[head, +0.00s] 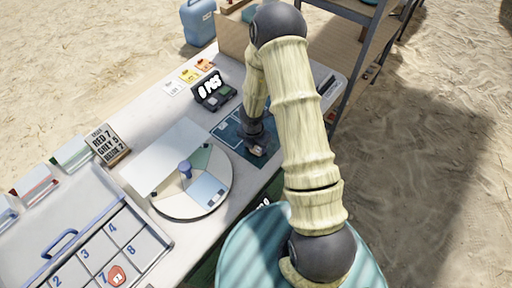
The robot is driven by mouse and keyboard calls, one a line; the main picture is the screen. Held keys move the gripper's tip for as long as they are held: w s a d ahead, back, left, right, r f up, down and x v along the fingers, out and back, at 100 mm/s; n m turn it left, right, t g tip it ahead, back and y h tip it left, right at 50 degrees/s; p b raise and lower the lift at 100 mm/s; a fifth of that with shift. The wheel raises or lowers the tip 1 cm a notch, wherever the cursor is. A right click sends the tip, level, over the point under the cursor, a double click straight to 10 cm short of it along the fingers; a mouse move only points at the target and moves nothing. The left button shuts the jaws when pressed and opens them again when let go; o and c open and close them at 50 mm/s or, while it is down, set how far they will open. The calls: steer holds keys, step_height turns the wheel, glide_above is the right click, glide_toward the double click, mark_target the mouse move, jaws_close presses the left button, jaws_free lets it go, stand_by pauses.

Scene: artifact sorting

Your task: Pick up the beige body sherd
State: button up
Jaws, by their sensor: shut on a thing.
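My arm reaches down from the upper middle of the head view, and my gripper (257,148) is low over the dark blue mat (227,131). It is shut on a small pale beige piece, which fits the beige body sherd (260,152). Only a little of this piece shows. The jaws and arm hide the rest, and I cannot tell whether it touches the mat.
Left of the mat stands a round sectioned turntable (190,205) with a blue knob and a white panel. A numbered tray (95,262) holds a red sherd (117,276). A counter display (212,92) and a sign (106,143) stand along the far edge.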

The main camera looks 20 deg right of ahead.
mark_target(256, 149)
step_height(256, 149, up, 18)
steer(key=p, duration=0.5)
steer(key=shift+p, duration=0.4)
